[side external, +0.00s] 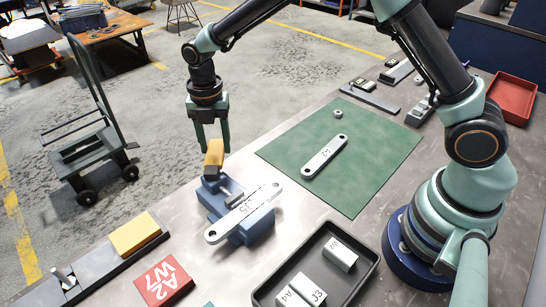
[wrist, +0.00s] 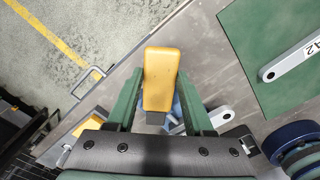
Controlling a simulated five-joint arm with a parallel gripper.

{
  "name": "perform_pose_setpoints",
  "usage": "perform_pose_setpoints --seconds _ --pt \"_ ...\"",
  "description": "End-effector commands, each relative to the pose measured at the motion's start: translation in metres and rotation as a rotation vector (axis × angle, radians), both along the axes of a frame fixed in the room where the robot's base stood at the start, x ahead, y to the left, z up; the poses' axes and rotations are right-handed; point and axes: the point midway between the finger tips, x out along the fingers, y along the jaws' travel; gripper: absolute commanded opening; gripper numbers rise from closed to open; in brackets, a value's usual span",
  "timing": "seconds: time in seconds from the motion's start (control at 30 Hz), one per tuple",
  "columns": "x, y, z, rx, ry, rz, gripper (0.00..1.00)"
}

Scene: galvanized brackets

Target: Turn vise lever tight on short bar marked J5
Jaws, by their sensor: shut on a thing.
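The blue vise (side external: 258,232) stands on the metal bench. The pale grey bar marked J5 (side external: 243,213) lies across it, with a round hole at each end; one end also shows in the wrist view (wrist: 224,115). The yellow vise lever (side external: 213,158) stands up at the vise's far end. My gripper (side external: 211,146) points down over the lever and is shut on it. In the wrist view the lever's yellow grip (wrist: 160,78) sits between my two green fingers (wrist: 160,104). The jaw faces are mostly hidden from above.
A green mat (side external: 362,185) holds another marked bar (side external: 324,157) and a small ring (side external: 337,113). A black tray (side external: 318,282) with marked blocks, a red block (side external: 163,285) and a yellow block (side external: 135,234) lie in front. A red tray (side external: 513,97) sits at back right.

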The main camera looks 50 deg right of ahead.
Motion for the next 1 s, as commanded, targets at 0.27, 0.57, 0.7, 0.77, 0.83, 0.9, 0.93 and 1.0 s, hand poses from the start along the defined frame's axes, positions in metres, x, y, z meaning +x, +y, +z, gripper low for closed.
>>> perform_pose_setpoints --seconds 0.27,0.57,0.7,0.77,0.83,0.9,0.93,1.0 --pt "0.011 0.016 0.0 0.0 -0.001 0.267 0.0" --pt "0.018 0.033 0.0 0.0 -0.001 0.533 0.0" --pt "0.019 0.04 0.001 0.0 -0.001 0.632 0.0" --pt "0.02 0.042 0.001 0.0 -0.001 0.667 0.0" --pt "0.02 0.045 0.001 0.0 0.0 0.704 0.0" --pt "0.02 0.047 0.001 0.0 0.0 0.733 0.0" --pt "0.02 0.047 0.001 0.0 0.0 0.745 0.0" --pt "0.02 0.049 0.001 0.0 0.0 0.766 0.0"
